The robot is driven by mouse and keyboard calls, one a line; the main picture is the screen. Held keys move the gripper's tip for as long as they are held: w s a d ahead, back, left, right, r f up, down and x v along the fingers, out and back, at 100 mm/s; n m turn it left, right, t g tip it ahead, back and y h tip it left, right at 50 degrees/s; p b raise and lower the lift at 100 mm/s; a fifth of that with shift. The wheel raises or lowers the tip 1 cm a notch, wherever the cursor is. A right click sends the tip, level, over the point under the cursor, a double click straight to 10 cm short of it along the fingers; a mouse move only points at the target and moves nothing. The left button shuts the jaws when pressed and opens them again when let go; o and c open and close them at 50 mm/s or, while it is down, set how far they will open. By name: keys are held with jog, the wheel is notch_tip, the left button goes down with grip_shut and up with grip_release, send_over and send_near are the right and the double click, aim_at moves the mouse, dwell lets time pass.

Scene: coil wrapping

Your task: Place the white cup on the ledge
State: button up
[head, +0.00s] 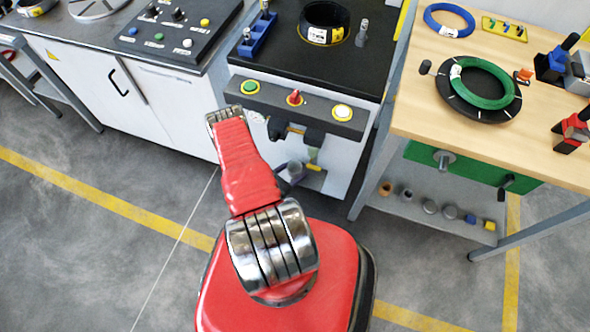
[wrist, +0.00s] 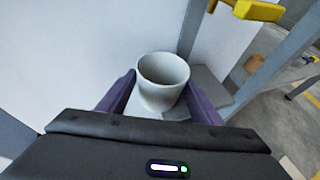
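The white cup (wrist: 162,82) is upright in the wrist view, with its open rim facing up toward the camera. My gripper (wrist: 162,92) has its two purple fingers against the cup's left and right sides, shut on it. In the head view my arm partly hides the gripper, which is low at the front of the white cabinet. A grey ledge (head: 313,180) projects from the cabinet front there. A grey ledge surface (wrist: 207,82) also shows just right of the cup in the wrist view. Whether the cup's bottom touches the ledge is hidden.
A control bar (head: 296,107) with coloured buttons overhangs the ledge. A yellow-tipped part (wrist: 258,10) juts in above and right of the cup. The wooden table (head: 440,110) with a green coil stands to the right. Floor (head: 90,250) at left is clear.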

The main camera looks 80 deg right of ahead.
jog(key=shift+o, duration=0.5)
jog(key=shift+r, duration=0.1)
jog(key=v, duration=1.2)
dwell(0.7)
